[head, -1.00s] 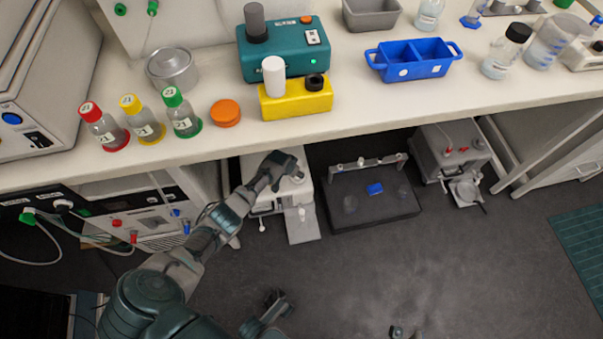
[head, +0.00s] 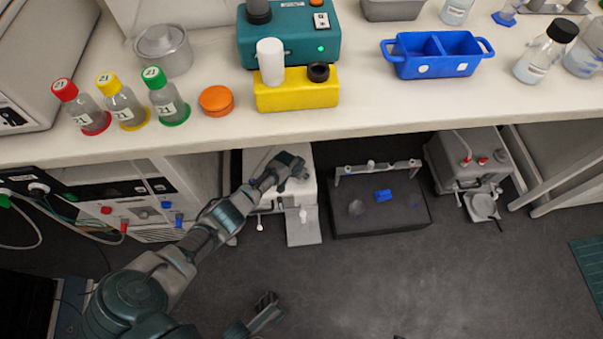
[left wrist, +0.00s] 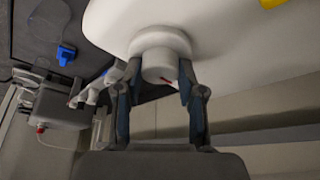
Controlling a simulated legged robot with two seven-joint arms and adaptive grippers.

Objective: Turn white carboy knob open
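The white carboy (head: 254,163) stands on the floor under the bench in the head view. Its white body (left wrist: 250,40) fills the upper right of the left wrist view. A round white knob (left wrist: 158,62) with a small red mark sticks out of it. My left gripper (left wrist: 160,72) has one finger on each side of the knob; contact is unclear, with a slim gap seeming to show at the left. In the head view my left gripper (head: 287,168) is over the carboy's top and hides part of it. My right gripper (head: 267,305) is low in the head view, away from the carboy, with nothing visible in it.
The bench edge (head: 380,124) overhangs the carboy. A dark platform (head: 375,215) with a small blue piece (head: 383,195) is right of it, and another grey-white unit (head: 455,165) stands farther right. Cabled equipment (head: 130,195) is at left. The floor in front is clear.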

